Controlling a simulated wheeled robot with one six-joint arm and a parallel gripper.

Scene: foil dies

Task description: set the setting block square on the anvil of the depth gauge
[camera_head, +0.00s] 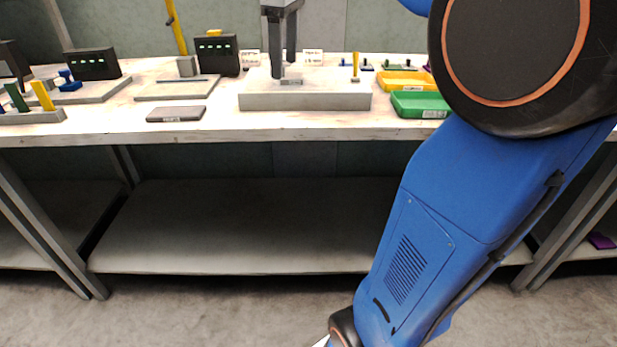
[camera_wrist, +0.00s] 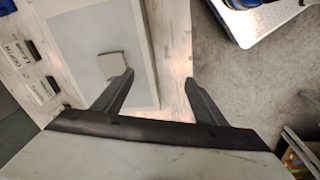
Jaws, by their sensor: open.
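My gripper (camera_head: 283,74) hangs over a thick pale grey slab (camera_head: 305,102) on the bench, its two dark fingers pointing down and apart. In the wrist view the gripper (camera_wrist: 160,80) is open, with nothing between its fingertips. A small pale block (camera_wrist: 110,65) lies on the slab (camera_wrist: 85,35), close to the left finger. In the head view a small labelled grey block (camera_head: 292,82) shows below the fingertips, partly hidden by them. I cannot tell for sure which piece is the setting block, nor which is the depth gauge's anvil.
A black display box (camera_head: 217,55) and a thin plate (camera_head: 160,91) with an upright grey block (camera_head: 187,66) stand left. A dark labelled slab (camera_head: 176,114) lies near the front edge. Green (camera_head: 420,104) and yellow (camera_head: 404,81) trays are right. A yellow peg (camera_head: 355,66) stands behind the slab.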

